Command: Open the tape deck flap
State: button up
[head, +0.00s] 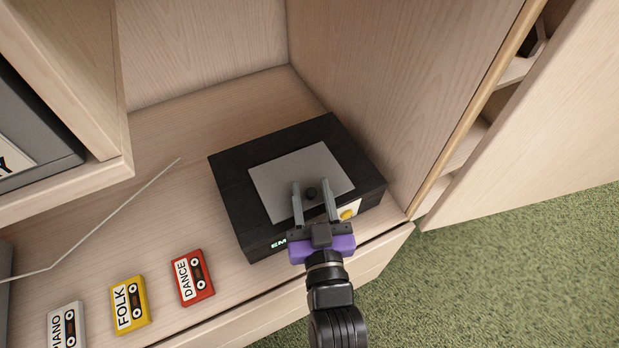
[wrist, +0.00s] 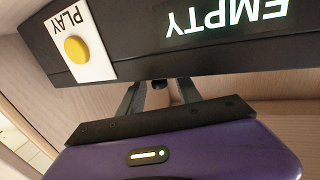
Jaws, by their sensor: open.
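The tape deck (head: 237,190) is a black box on the light wooden shelf, near the right wall of the bay. Its grey flap (head: 285,175) lies flat and closed on top. A small dark knob (head: 311,193) shows near the flap's front edge. My gripper (head: 312,187) is open in the head view, its two grey fingers on either side of the knob. Contact with the knob cannot be told. In the wrist view the deck's front (wrist: 130,50) fills the top, with a lit display reading EMPTY (wrist: 225,20) and a yellow PLAY button (wrist: 77,49). The fingers (wrist: 158,92) partly pass behind the deck's edge.
Red DANCE (head: 193,277), yellow FOLK (head: 130,305) and grey PIANO (head: 67,326) cassettes lie left of the deck. A wooden wall (head: 390,90) stands close on the right. A thin pale bar (head: 112,219) crosses the shelf at left.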

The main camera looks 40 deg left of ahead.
aim_at(300, 176)
jog(key=shift+x, duration=1.7)
grip_shut()
